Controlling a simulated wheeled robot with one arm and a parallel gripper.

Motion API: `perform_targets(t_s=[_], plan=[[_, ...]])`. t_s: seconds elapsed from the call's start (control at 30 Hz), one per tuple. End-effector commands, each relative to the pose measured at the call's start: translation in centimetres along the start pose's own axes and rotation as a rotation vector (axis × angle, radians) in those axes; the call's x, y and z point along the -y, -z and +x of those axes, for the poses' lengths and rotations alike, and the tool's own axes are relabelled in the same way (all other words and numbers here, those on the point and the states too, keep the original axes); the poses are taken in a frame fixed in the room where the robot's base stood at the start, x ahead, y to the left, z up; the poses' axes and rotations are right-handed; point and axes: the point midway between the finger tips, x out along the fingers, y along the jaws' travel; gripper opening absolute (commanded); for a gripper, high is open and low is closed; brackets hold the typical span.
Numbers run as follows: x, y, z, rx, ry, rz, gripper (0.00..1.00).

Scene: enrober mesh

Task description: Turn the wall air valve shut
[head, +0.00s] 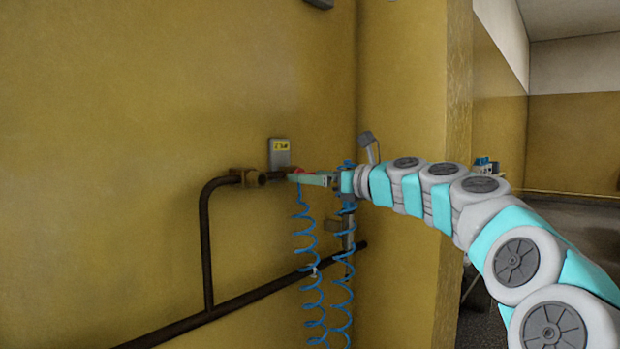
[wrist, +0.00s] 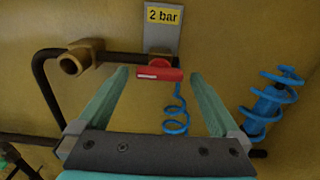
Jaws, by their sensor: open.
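The wall air valve has a red handle (wrist: 158,74), which shows in the wrist view as a short bar lying roughly level below a grey plate (wrist: 161,41) with a yellow "2 bar" label. My gripper (wrist: 158,78) is open, with one green finger on each side of the handle and a gap visible at both sides. Whether the fingertips reach as deep as the handle is hard to tell. In the head view my gripper (head: 296,178) is at the valve, and only a bit of red shows behind the fingers. The valve body is mostly hidden.
A brass fitting (wrist: 84,56) on a dark pipe (head: 206,250) is left of the valve. A blue coiled hose (head: 308,265) hangs below, and another coil (wrist: 270,104) is to the right. A wall corner (head: 400,270) stands close to my arm.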

Motion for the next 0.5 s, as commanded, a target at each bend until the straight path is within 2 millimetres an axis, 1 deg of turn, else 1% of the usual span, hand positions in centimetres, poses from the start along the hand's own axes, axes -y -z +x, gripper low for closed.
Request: perform_targets(t_s=[0.03, 0.13, 0.37, 0.5], plan=[[-0.06, -0.02, 0.52, 0.000, -0.001, -0.001, 1.00], [-0.10, -0.05, 1.02, 0.001, -0.001, -0.001, 1.00], [-0.09, -0.04, 1.09, 0.001, -0.001, -0.001, 1.00], [-0.07, -0.02, 1.08, 0.000, -0.001, -0.001, 0.85]])
